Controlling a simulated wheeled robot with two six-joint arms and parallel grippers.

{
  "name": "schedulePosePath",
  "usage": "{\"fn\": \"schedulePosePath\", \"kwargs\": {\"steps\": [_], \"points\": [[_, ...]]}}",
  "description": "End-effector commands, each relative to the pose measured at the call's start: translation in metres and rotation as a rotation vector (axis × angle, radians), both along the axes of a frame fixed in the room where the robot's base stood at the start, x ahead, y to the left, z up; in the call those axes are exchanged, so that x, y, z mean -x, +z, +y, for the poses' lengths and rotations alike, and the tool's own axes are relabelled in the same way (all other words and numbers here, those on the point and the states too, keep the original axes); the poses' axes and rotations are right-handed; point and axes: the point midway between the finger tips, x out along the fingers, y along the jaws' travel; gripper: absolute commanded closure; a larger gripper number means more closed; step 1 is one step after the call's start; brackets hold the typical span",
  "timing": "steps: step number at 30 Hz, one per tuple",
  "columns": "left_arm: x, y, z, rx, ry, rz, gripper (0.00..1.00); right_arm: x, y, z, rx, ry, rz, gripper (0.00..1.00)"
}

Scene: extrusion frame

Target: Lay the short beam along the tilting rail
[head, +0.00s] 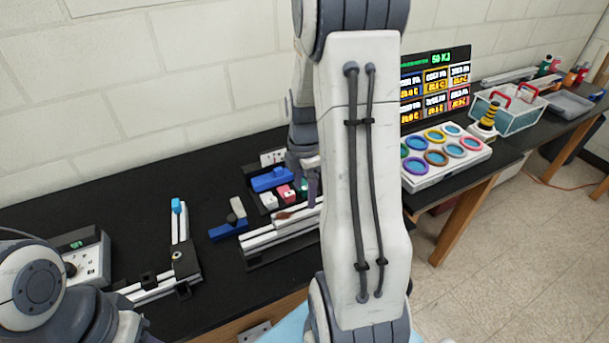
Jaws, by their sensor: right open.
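A pale rail (145,291) lies on the black bench at left, with a second pale rail (182,228) angling up from its black joint to a light blue tip. I cannot tell for sure which one tilts. Pale grooved beams (262,238) lie in a dark holder right of them; their right ends are hidden behind my right arm, and which is the short beam is unclear. My right gripper (311,190) is open, pointing down just above the right part of these beams, partly hidden by the arm. My left arm shows at bottom left; its gripper is out of view.
Blue, pink and white blocks (271,179) stand behind the beams, and a blue piece (228,229) lies left of them. A grey control box (87,260) stands at left. A white tray of coloured rings (446,156) is at right. Bench space behind the left rails is clear.

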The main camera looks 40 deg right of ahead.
Motion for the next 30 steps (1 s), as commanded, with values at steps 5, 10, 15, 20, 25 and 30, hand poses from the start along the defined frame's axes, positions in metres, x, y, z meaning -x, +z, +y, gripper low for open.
{"fn": "schedulePosePath", "kwargs": {"steps": [5,10,15,20,25,30], "points": [[0.0,-0.005,0.0,0.0,0.0,0.0,0.5,-0.001,0.035,-0.001,0.003,0.0,-0.004,0.21],[0.0,-0.006,0.0,0.0,0.0,0.0,0.5,-0.001,0.052,0.0,0.0,0.0,-0.001,0.21],[0.0,-0.006,0.0,0.0,0.0,0.0,0.5,0.0,0.057,0.0,0.0,0.0,0.001,0.21],[0.0,-0.006,0.0,0.0,0.0,0.0,0.5,-0.003,0.06,0.018,-0.001,-0.016,-0.003,0.21],[0.0,-0.006,0.0,0.0,0.0,0.0,0.5,-0.004,0.071,0.104,-0.013,-0.128,-0.018,0.21],[0.0,-0.006,0.0,0.0,0.0,0.0,0.5,0.034,0.08,0.208,-0.042,-0.315,-0.022,0.21]]}}
